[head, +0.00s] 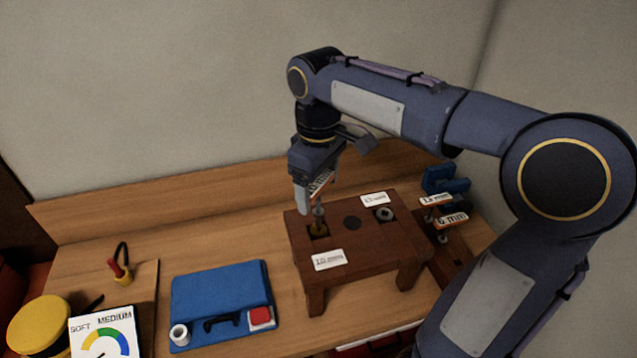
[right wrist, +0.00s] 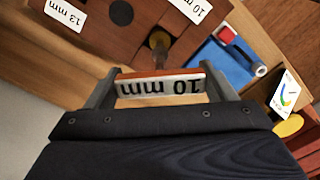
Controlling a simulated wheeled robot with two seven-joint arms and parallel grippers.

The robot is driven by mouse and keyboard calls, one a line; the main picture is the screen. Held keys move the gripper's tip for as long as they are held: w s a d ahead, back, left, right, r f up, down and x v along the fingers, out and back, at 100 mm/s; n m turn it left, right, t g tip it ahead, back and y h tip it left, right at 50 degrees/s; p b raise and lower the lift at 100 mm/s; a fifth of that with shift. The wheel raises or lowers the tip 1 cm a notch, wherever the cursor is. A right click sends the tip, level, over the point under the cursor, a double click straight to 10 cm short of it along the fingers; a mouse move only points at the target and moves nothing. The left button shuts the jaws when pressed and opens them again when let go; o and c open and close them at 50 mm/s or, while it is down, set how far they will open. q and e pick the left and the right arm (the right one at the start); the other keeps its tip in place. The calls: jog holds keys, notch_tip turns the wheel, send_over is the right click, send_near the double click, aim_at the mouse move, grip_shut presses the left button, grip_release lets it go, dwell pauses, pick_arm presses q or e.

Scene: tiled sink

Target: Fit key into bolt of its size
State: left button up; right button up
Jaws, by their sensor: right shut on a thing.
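My right gripper (head: 309,204) is shut on the 10 mm key, gripping its labelled handle (right wrist: 162,87); the label reads upside down in the right wrist view. The bolt sits in a square recess of the dark wooden stand (head: 345,249), beside a 10 mm label (head: 329,260). A grey bolt (head: 384,214) sits by the 13 mm label (right wrist: 64,12). My left gripper is out of view.
Right of the stand, a rack holds a 13 mm key (head: 436,200) and a 6 mm key (head: 452,220). A blue case (head: 215,295) lies left of the stand. A dial card (head: 104,335) and yellow object (head: 40,322) are at far left. A wooden backboard runs behind.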

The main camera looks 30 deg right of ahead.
aim_at(319, 212)
jog(key=shift+f+b, duration=0.85)
jog(key=shift+f, duration=0.8)
jog(key=o, duration=1)
jog(key=shift+o, duration=0.2)
notch_tip(319, 212, up, 8)
jog(key=shift+f, duration=0.1)
jog(key=s+a+f+m+t+y, duration=0.2)
jog(key=s+f+m, duration=0.1)
jog(key=s+f, duration=0.4)
jog(key=s+a+f+m+t+y, duration=0.1)
jog(key=s+a+f+m+t, duration=0.1)
jog(key=s+f, duration=0.4)
jog(key=s+m+t, duration=0.1)
jog(key=s+m, duration=0.1)
jog(key=s, duration=0.2)
jog(key=shift+f+t+y, duration=0.3)
jog(key=shift+f+y, duration=0.05)
jog(key=shift+y, duration=0.05)
